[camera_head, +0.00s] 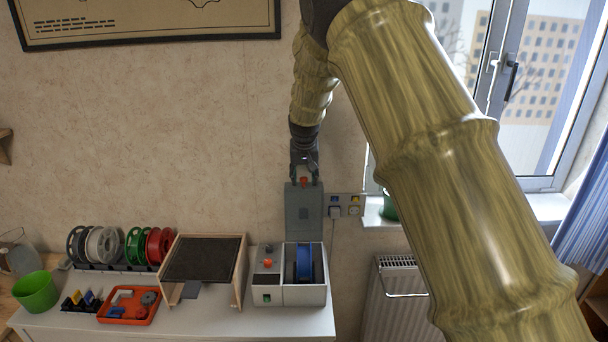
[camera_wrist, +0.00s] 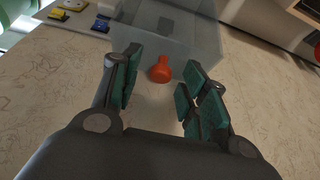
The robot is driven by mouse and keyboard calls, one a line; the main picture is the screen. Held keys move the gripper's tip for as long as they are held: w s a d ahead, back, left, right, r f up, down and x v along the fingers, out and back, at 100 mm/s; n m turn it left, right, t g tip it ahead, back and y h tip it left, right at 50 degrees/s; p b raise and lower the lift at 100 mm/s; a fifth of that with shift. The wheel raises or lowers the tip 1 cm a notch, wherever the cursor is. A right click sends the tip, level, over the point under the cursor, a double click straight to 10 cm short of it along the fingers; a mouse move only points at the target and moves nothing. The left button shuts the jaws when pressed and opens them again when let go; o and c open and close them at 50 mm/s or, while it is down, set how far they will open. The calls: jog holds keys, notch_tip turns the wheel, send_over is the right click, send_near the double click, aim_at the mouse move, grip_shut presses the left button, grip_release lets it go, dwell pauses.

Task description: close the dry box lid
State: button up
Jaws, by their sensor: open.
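The dry box (camera_head: 290,296) is a light grey box at the right end of the white table. Its grey translucent lid (camera_head: 304,215) stands raised and upright behind it, and a blue spool (camera_head: 305,262) shows inside. In the wrist view the lid (camera_wrist: 180,28) is at the top, with an orange knob (camera_wrist: 161,70) on its edge. The knob also shows at the lid's top in the head view (camera_head: 304,182). My gripper (camera_wrist: 160,92) is open, with its teal-padded fingers on either side of the knob. I cannot tell whether either finger touches it.
To the left stand a wooden-sided box (camera_head: 241,268), an orange tray (camera_head: 129,305), several filament spools (camera_head: 121,246) and a green pot (camera_head: 37,291). A wall socket panel (camera_head: 345,206) is just right of the lid. A radiator (camera_head: 399,300) and a window are at right.

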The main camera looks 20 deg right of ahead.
jog(key=shift+f, duration=0.1)
grip_shut()
dwell(0.4)
